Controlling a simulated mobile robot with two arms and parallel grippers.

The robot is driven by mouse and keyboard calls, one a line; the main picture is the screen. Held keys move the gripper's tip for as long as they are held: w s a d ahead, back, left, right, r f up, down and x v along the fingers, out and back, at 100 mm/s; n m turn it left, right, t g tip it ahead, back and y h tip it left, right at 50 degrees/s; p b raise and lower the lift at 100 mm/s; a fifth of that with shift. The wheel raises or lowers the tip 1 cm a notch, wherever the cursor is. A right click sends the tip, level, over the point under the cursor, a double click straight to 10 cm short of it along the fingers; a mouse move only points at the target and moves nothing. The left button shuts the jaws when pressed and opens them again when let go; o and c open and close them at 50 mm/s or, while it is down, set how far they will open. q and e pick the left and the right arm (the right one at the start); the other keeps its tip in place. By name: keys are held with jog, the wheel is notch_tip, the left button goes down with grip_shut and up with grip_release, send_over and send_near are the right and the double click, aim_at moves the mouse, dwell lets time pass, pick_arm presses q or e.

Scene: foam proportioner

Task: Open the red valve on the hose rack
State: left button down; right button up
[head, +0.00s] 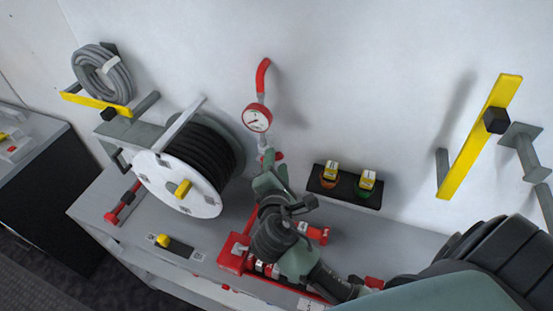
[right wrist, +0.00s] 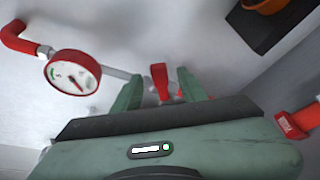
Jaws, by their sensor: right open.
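The red valve handle (right wrist: 159,76) shows in the right wrist view as a small upright red lever on pipework below a pressure gauge (right wrist: 73,78). My right gripper (right wrist: 161,92) is open, with one green finger on each side of the lever; I cannot tell whether either finger touches it. In the head view my right gripper (head: 272,167) is at the pipe below the gauge (head: 257,118), and its fingers hide most of the valve. Only bits of red show beside the fingertips. My left gripper is not in view.
A black hose reel (head: 205,150) with a white disc stands left of the valve. A black shelf (head: 343,187) with two yellow-labelled items is on the right. Red equipment (head: 233,252) lies under my right arm. Yellow bars (head: 480,140) project from the wall.

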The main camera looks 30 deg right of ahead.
jog(key=b+v, duration=0.1)
jog(key=v, duration=0.3)
jog(key=shift+s, duration=0.1)
jog(key=c, duration=0.5)
jog(key=f+n+h+b, duration=0.1)
jog(key=n+b, duration=0.1)
jog(key=s+f+n+b, duration=0.1)
jog(key=f+n+b, duration=0.1)
jog(key=n+b, duration=0.1)
jog(key=a+f+n+h+b, duration=0.1)
jog(key=f+n+b, duration=0.1)
jog(key=shift+s+n+t+h, duration=0.3)
jog(key=shift+n, duration=0.1)
grip_shut()
jog(key=w+d+r+n+t+h+b, duration=0.1)
jog(key=w+d+n, duration=0.3)
jog(key=n, duration=0.4)
jog(key=shift+w+d+n+h+b, duration=0.15)
jog(key=shift+w+n+h+b, duration=0.25)
jog(key=shift+h+b, duration=0.4)
